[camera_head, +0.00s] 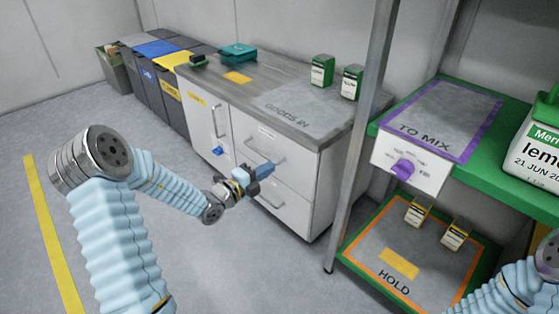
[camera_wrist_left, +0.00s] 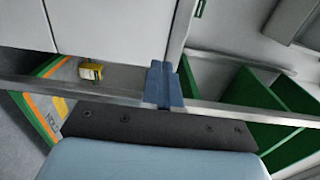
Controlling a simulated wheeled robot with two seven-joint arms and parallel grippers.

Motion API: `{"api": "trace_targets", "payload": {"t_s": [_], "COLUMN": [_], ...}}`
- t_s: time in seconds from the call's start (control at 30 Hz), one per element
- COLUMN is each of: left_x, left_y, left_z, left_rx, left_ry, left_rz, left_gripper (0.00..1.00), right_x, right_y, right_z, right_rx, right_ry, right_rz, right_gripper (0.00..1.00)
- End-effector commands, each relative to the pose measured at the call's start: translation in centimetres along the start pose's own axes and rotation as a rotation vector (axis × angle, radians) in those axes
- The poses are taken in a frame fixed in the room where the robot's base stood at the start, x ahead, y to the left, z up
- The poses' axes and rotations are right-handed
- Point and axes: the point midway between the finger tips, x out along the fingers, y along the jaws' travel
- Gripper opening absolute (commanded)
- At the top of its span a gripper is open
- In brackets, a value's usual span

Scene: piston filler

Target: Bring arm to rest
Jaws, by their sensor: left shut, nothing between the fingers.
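My left arm (camera_head: 165,190) comes in from the left, bent at the elbow and covered in light blue sleeving. It reaches toward the grey cabinet (camera_head: 297,174). My left gripper (camera_head: 268,170) is in front of the cabinet's drawers in the head view, close to a drawer handle in the picture; I cannot tell whether it touches. Its blue fingers are together and empty, as the left wrist view (camera_wrist_left: 165,85) also shows. Part of my right arm (camera_head: 510,290) shows at the lower right corner, but its gripper is out of frame.
A metal shelf post (camera_head: 362,130) stands right of my left gripper. Two green-white boxes (camera_head: 321,70) stand on the counter.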

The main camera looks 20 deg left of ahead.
Motion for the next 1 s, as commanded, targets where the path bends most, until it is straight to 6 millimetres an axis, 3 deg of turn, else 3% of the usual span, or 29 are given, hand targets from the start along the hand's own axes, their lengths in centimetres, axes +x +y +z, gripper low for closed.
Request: {"api": "trace_targets", "payload": {"t_s": [0.2,0.37,0.47,0.57,0.67,0.8,0.9,1.0], "left_x": [-2.4,-2.6,-2.4,-2.4,-3.8,-9.5,-14.9,-18.3], "left_y": [0.0,0.1,1.2,4.0,8.4,15.3,20.2,23.7], "left_z": [0.0,-0.2,-2.0,-6.5,-13.2,-21.7,-25.1,-25.7], "left_rx": [0.000,0.004,0.050,0.181,0.423,0.918,1.381,1.846], "left_ry": [0.000,0.007,0.068,0.235,0.516,1.037,1.461,1.797], "left_rz": [0.000,0.003,0.040,0.124,0.214,0.222,0.055,-0.272], "left_gripper": [0.00,0.00,0.00,0.00,0.00,0.00,0.00,0.00], "right_x": [-0.1,-0.1,-0.1,-0.1,-0.2,-0.3,-0.4,-0.5], "right_y": [-0.1,-0.1,-0.1,-0.1,-0.2,-0.3,-0.3,-0.4], "right_z": [0.0,0.0,0.0,0.0,0.0,0.1,0.1,0.1], "right_rx": [-0.001,-0.001,-0.001,-0.001,-0.001,-0.002,-0.002,-0.003], "right_ry": [-0.001,-0.001,-0.001,-0.001,-0.001,-0.002,-0.002,-0.003], "right_rz": [-0.001,-0.001,-0.001,-0.001,-0.001,-0.002,-0.002,-0.003], "right_gripper": [0.43,0.43,0.43,0.43,0.43,0.43,0.43,0.43]}}
